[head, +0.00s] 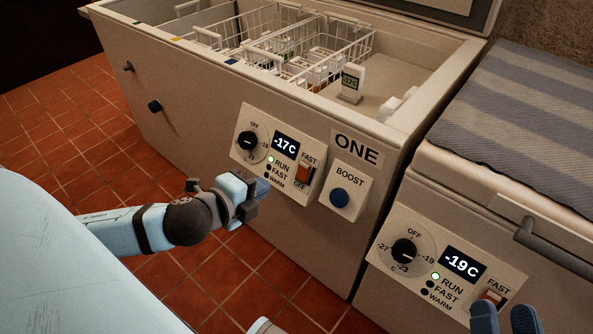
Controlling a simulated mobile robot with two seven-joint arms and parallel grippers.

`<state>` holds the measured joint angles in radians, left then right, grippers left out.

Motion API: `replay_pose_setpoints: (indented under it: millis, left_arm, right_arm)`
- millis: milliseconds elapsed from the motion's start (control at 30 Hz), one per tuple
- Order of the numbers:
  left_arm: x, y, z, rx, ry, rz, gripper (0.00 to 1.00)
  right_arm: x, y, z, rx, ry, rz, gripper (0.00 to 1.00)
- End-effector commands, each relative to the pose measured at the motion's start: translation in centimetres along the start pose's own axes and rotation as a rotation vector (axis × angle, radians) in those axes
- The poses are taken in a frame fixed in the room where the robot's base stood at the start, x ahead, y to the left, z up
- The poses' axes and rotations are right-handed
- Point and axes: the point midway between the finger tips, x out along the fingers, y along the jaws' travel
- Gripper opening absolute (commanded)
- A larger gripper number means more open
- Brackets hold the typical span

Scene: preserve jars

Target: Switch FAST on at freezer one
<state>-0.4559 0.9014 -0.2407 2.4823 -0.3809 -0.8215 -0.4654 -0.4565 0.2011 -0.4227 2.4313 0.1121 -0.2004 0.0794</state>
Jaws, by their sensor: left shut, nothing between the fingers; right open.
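Freezer one (190,112) stands open, with the label ONE (356,150) on its front. Its control panel (238,158) has a dial (247,140), a display (286,145) reading -17C, and a lit RUN lamp (271,159). The FAST lamp (268,168) looks dark. The orange-red FAST switch (304,173) sits between FAST and OFF; I cannot tell which way it is tipped. My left gripper (262,189) is shut and empty, just below and left of the panel's lamps, left of the switch. My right gripper (504,320) is open and empty at the bottom right.
A blue BOOST button (339,198) is right of the switch. A second freezer, its closed lid under a striped mat (530,100), has a similar panel (390,258) reading -19C with its own FAST switch (490,297), near my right gripper. Wire baskets (265,50) sit inside freezer one.

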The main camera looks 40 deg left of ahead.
Motion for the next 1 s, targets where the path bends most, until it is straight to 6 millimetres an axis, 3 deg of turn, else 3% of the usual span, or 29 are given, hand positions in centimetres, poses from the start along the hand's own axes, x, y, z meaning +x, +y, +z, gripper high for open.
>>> replay_pose_setpoints:
  millis: [600, 800, 1000]
  left_arm:
    - [9.9, 0.1, 0.0, 0.001, 0.000, -0.005, 0.00]
    - [11.9, 0.1, 0.0, 0.000, 0.001, -0.002, 0.00]
    - [12.5, 0.0, 0.0, 0.002, 0.001, -0.001, 0.00]
  right_arm:
    - [-0.4, 0.8, 5.0, 0.006, -0.157, -0.012, 0.57]
    - [-0.6, 1.0, 6.2, 0.008, -0.202, -0.017, 0.57]
    - [-0.6, 1.0, 6.5, 0.009, -0.216, -0.018, 0.57]
